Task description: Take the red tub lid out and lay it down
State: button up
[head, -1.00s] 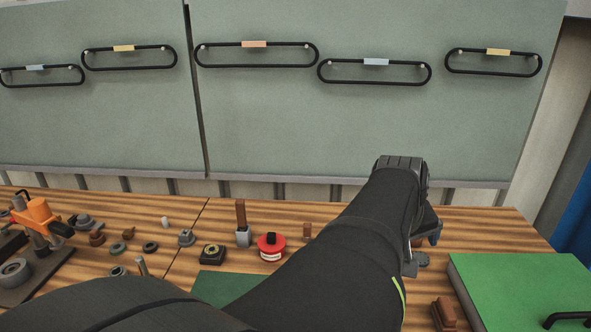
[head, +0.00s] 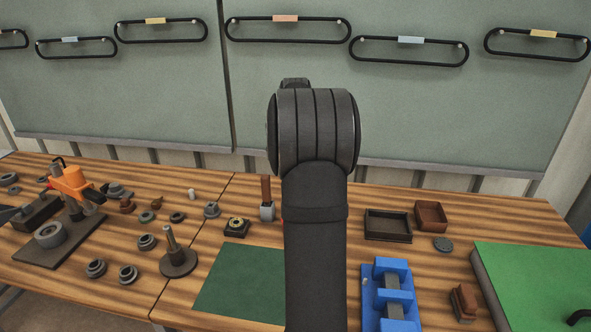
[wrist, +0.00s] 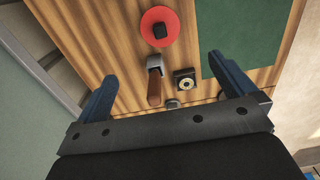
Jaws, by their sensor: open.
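The red tub lid (wrist: 147,38) shows in the wrist view as a round red disc with a black knob on top, at the top edge of the picture. It lies beyond my open fingers, with nothing touching it. My gripper (wrist: 162,68) is open and empty, its two blue fingers spread wide above the table. In the head view my arm covers the lid almost wholly, and the fingertips are hidden. Whether the lid sits on a tub cannot be told from above.
A wooden-handled tool (wrist: 154,88) and a dark block with a brass ring (wrist: 185,83) lie near the lid. A green mat (head: 238,280), an orange press (head: 72,185), a dark tray (head: 388,226) and a blue fixture (head: 372,300) share the bench. The mat's visible part is bare.

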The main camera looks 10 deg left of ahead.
notch_tip(320, 180, down, 17)
jog(key=shift+a+f, duration=0.1)
jog(key=shift+f, duration=0.1)
dwell(0.4)
jog(key=c, duration=1.1)
jog(key=shift+o, duration=0.2)
jog(key=shift+r, duration=0.25)
jog(key=shift+r, duration=1.1)
jog(key=shift+r, duration=0.25)
jog(key=shift+r, duration=0.2)
